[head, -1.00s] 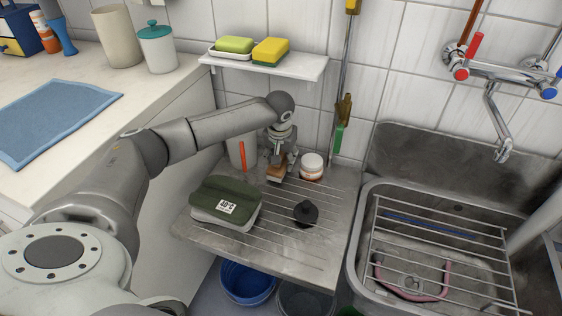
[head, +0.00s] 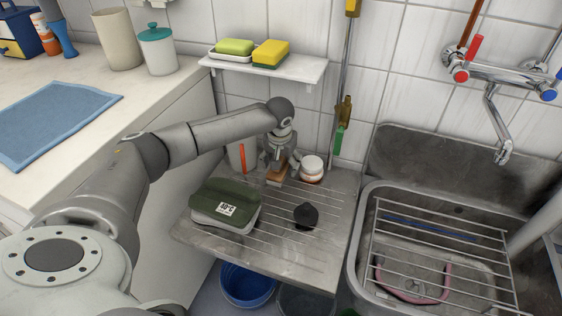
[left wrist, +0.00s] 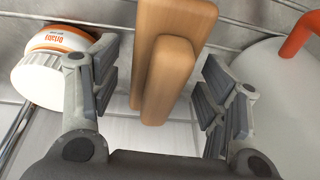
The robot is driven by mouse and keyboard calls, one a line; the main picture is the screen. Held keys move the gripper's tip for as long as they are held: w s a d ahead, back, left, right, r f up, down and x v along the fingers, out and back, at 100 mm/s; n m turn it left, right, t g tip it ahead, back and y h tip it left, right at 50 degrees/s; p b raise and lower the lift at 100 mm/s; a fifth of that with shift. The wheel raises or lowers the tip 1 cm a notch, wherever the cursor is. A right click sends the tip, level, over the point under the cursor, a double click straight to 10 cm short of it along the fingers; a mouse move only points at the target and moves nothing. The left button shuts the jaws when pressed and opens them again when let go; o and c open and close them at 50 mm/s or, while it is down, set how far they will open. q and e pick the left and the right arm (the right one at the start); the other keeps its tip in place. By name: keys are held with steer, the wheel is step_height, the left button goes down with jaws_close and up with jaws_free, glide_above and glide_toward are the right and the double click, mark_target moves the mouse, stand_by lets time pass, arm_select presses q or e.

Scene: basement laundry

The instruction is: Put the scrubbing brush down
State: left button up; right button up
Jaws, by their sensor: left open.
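The wooden scrubbing brush (head: 277,173) rests on the ribbed metal drainboard (head: 290,252), near its back edge. In the left wrist view the brush (left wrist: 172,62) shows as a light wooden block with a raised grip. My left gripper (head: 278,156) is just above it. In the left wrist view my left gripper (left wrist: 158,80) is open, with a finger on each side of the brush and gaps between. The bristles are hidden in the wrist view. My right gripper is not in view.
A white jar with an orange label (head: 312,167) stands close right of the brush. A pale cup with an orange stick (head: 243,155) stands left. A green-lidded box (head: 226,198) and a black plunger-like object (head: 305,214) are in front. A sink (head: 365,235) lies right.

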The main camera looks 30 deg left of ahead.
arm_select(q)
steer(key=shift+r, duration=0.3)
steer(key=p+v, duration=0.2)
steer(key=v, duration=0.9)
steer(key=shift+d+r+p, duration=0.1)
steer(key=shift+r+p, duration=0.2)
steer(key=shift+r, duration=0.05)
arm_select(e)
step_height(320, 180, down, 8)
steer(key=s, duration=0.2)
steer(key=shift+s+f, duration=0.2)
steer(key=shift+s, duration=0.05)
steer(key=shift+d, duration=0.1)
